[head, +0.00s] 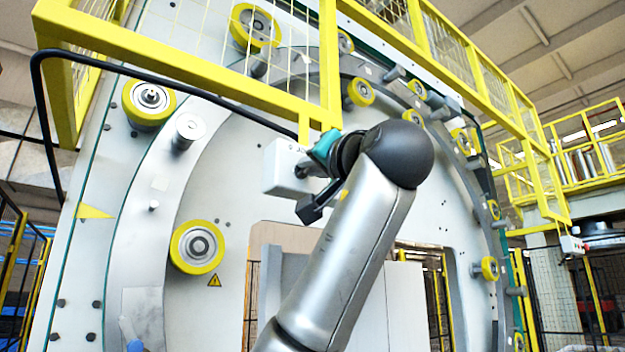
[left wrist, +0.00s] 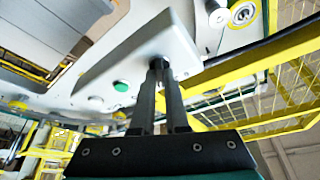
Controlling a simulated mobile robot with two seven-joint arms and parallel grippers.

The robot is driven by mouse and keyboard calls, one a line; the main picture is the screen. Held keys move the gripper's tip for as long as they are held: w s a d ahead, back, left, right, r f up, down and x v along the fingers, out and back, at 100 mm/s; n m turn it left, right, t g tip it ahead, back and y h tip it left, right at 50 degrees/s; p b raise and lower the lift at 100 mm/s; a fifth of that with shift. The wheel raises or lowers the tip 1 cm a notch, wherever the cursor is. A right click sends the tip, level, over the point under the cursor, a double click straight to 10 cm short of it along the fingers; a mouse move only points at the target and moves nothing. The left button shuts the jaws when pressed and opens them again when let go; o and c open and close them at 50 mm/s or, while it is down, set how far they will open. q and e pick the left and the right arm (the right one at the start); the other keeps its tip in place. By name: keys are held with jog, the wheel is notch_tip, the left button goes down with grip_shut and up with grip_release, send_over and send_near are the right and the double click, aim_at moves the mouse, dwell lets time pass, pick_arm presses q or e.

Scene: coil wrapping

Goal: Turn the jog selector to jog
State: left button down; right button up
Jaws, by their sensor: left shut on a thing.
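A pale grey control box (head: 284,167) hangs on a black cable arm in front of the large coil wrapping ring in the head view. In the left wrist view the box (left wrist: 135,50) fills the upper middle and shows a green button (left wrist: 121,86). My left gripper (head: 304,172) is at the right face of the box. In the left wrist view its two dark fingers (left wrist: 160,66) are close together and shut on the jog selector at the box face. The fingers hide the selector, so its pointer and setting cannot be read. My right gripper is not in view.
A yellow guard frame (head: 190,66) crosses above the box, with a post coming down just beside my gripper. The black cable arm (head: 150,78) runs to the box from the left. Yellow rollers (head: 198,247) line the ring behind. Open space lies below the box.

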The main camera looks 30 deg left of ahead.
pick_arm(q)
jog(key=shift+s+r+m+h, duration=0.1)
jog(key=shift+m+h, duration=0.75)
jog(key=shift+m, duration=1.4)
jog(key=shift+r+m+h, duration=0.1)
jog(key=shift+m+h, duration=0.7)
jog(key=shift+m, duration=1.4)
jog(key=shift+s+r+m+h, duration=0.1)
jog(key=shift+m+h, duration=0.75)
jog(key=shift+m, duration=1.4)
jog(key=c, duration=0.9)
grip_release()
jog(key=b+v, duration=0.5)
jog(key=v, duration=1)
jog(key=shift+s+b, duration=0.1)
jog(key=shift+b, duration=0.25)
